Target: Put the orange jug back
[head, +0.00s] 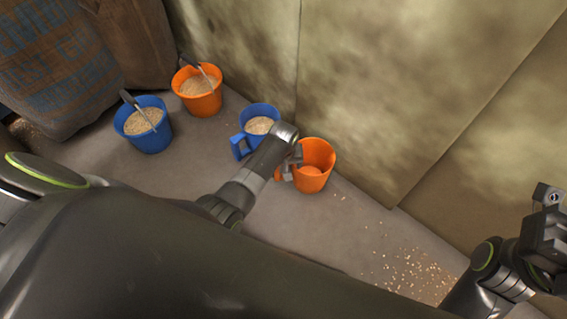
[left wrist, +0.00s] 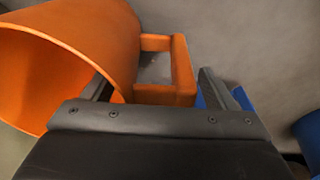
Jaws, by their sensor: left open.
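The orange jug (head: 317,160) stands upright on the floor beside the wall, and its inside looks empty. My left gripper (head: 290,165) is open at the jug's left side, where the handle is. In the left wrist view the orange jug (left wrist: 105,40) fills the upper left, and its square handle (left wrist: 181,70) shows between the two open fingers (left wrist: 157,88). I cannot tell whether a finger touches it. My right gripper (head: 547,225) is at the right edge, away from the jug; its jaw opening is unclear.
A blue jug (head: 243,140) with grain stands just left of my left gripper. An orange bucket (head: 203,104) and a blue bucket (head: 150,142), both with grain and a scoop, stand further left. Sacks (head: 60,60) stand behind. Grain (head: 415,275) is spilled on the floor at right.

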